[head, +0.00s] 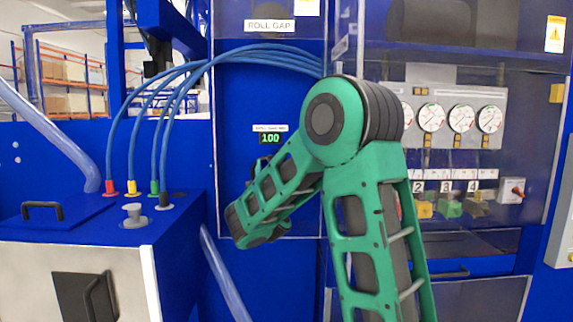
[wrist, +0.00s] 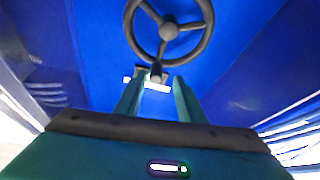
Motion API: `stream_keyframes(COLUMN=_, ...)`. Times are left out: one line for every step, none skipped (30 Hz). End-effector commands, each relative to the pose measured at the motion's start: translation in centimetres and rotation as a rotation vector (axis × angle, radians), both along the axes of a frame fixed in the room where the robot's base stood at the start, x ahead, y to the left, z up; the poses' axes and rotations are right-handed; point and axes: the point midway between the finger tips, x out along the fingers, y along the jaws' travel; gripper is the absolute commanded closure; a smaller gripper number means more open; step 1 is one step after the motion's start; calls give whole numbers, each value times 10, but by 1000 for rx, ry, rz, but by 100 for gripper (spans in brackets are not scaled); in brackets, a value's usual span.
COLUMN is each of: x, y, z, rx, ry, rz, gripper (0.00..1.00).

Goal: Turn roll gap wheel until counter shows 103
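The counter (head: 270,138) is a small green display on the blue panel in the head view and reads 100. The roll gap wheel (wrist: 205,38) is a dark spoked handwheel at the top of the wrist view. A dark knob (wrist: 156,74) shows just below its rim, beside a pale strip. My gripper (wrist: 158,84) has two green fingers spread apart and pointing at this knob. The knob appears near the fingertips; I cannot tell whether they touch it. In the head view, my green arm hides the wheel and most of the gripper.
A "ROLL GAP" label (head: 270,26) is above blue hoses (head: 262,54) on the panel. Pressure gauges (head: 462,118) and numbered valves are at right. A blue cabinet (head: 100,225) with colored hose fittings and a grey knob (head: 134,216) stands at left.

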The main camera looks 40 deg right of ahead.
Motion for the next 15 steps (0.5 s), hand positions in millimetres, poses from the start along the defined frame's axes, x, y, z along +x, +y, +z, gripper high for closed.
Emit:
stream_keyframes(x=3, y=2, z=3, rx=0, ry=-2, rz=5, gripper=65)
stream_keyframes(x=5, y=4, z=4, rx=0, ry=-1, rz=8, gripper=65)
stream_keyframes(x=7, y=5, z=5, rx=1, ry=-1, rz=10, gripper=65)
stream_keyframes(x=8, y=5, z=6, rx=1, ry=-1, rz=13, gripper=65)
stream_keyframes(x=9, y=5, z=6, rx=0, ry=0, rz=12, gripper=65)
stream_keyframes(x=9, y=4, z=7, rx=0, ry=0, rz=12, gripper=65)
stream_keyframes(x=9, y=3, z=7, rx=0, ry=0, rz=12, gripper=65)
stream_keyframes(x=10, y=2, z=8, rx=-1, ry=0, rz=12, gripper=65)
stream_keyframes(x=9, y=0, z=8, rx=-1, ry=1, rz=9, gripper=65)
stream_keyframes(x=9, y=-1, z=8, rx=-1, ry=1, rz=8, gripper=65)
stream_keyframes(x=9, y=-3, z=8, rx=-1, ry=1, rz=7, gripper=65)
stream_keyframes(x=8, y=-5, z=8, rx=0, ry=1, rz=5, gripper=65)
stream_keyframes(x=8, y=-6, z=8, rx=-1, ry=1, rz=3, gripper=65)
stream_keyframes(x=8, y=-7, z=8, rx=0, ry=1, rz=2, gripper=65)
stream_keyframes(x=7, y=-9, z=8, rx=0, ry=2, rz=0, gripper=65)
